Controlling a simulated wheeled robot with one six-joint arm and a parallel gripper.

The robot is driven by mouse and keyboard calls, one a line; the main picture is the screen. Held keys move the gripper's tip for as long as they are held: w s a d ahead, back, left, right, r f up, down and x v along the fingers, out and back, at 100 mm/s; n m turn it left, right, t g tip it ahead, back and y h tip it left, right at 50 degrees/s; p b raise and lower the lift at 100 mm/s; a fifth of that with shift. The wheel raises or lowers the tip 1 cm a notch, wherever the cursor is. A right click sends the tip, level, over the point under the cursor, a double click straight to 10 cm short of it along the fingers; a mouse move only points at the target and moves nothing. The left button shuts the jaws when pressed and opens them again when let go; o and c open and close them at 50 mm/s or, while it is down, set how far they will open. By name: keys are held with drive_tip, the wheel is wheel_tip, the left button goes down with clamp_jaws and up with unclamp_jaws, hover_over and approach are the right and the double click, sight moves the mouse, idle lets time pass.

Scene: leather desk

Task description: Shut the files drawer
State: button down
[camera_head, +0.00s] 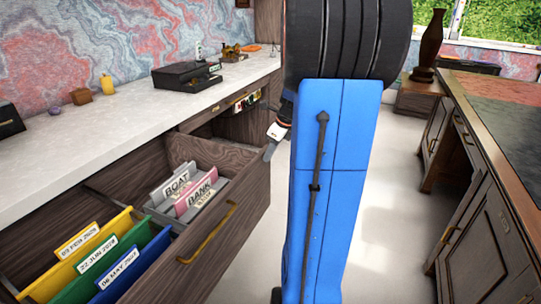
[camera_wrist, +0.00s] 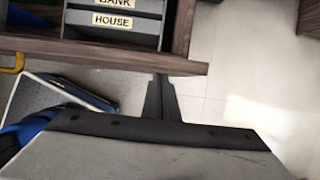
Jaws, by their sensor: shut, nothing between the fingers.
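The files drawer (camera_head: 254,192) is pulled open from the dark wood unit at the left, in the head view. It holds coloured folders with labels, and its brass handle (camera_head: 207,236) is on the front panel. My gripper (camera_head: 269,150) is shut and empty at the drawer's right front corner, partly hidden behind my arm. In the wrist view, the shut fingers (camera_wrist: 161,80) point at the drawer's front panel (camera_wrist: 100,52), near its right end. The fingertips are at or very close to the panel; contact is hard to tell. The handle shows at the left edge.
A pale countertop (camera_head: 120,130) above the drawer carries a black box (camera_head: 186,76) and small objects. A wooden desk (camera_head: 490,190) with cabinets stands at the right. Pale floor (camera_head: 395,200) lies free between them. My blue column blocks the middle of the head view.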

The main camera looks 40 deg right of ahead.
drive_tip(key=w+a, duration=0.5)
drive_tip(key=w, duration=0.8)
drive_tip(key=w+a, duration=0.5)
drive_tip(key=w, duration=0.9)
drive_tip(key=w+a, duration=0.5)
drive_tip(key=w, duration=0.9)
drive_tip(key=shift+w, duration=0.15)
